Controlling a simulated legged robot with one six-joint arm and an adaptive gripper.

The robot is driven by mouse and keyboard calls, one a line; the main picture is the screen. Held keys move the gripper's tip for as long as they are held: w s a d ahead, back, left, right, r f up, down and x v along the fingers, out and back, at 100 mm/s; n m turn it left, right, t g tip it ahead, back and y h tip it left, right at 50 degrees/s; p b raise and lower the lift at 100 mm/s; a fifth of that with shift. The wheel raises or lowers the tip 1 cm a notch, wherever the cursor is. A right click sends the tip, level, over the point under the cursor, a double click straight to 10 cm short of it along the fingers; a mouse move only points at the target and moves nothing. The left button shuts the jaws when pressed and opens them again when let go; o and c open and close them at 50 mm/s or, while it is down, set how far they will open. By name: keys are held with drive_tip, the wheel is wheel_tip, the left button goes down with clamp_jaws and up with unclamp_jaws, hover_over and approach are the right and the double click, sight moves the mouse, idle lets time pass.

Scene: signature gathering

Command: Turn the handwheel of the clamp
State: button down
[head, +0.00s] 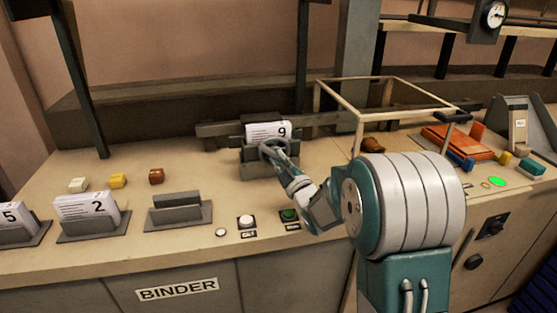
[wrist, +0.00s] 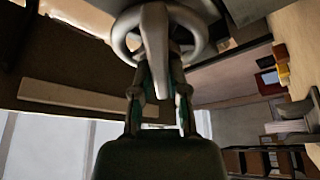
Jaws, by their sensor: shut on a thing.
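The clamp (head: 256,168) is a dark grey block in the middle of the bench, with a booklet marked 9 (head: 262,131) standing in it. The handwheel (wrist: 198,38) is a grey ring with a thick spoke, seen at the top of the wrist view. In the head view it is on the clamp's front, largely hidden by my arm's end. My gripper (head: 275,150) reaches the clamp's front from the right. In the wrist view my gripper (wrist: 160,80) has its two fingers on either side of the spoke, shut on the handwheel.
An empty holder (head: 180,214) and booklets marked 2 (head: 87,212) and 5 (head: 14,218) stand left. A white button (head: 246,221) and a green button (head: 289,215) are in front. A wire frame (head: 385,80) rises behind my arm. Orange folders (head: 452,140) lie at right.

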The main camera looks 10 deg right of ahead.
drive_tip(key=shift+f, duration=0.3)
drive_tip(key=c, duration=0.6)
unclamp_jaws()
drive_tip(key=shift+c, duration=0.2)
drive_tip(key=shift+w, duration=0.1)
drive_tip(key=shift+r, duration=0.15)
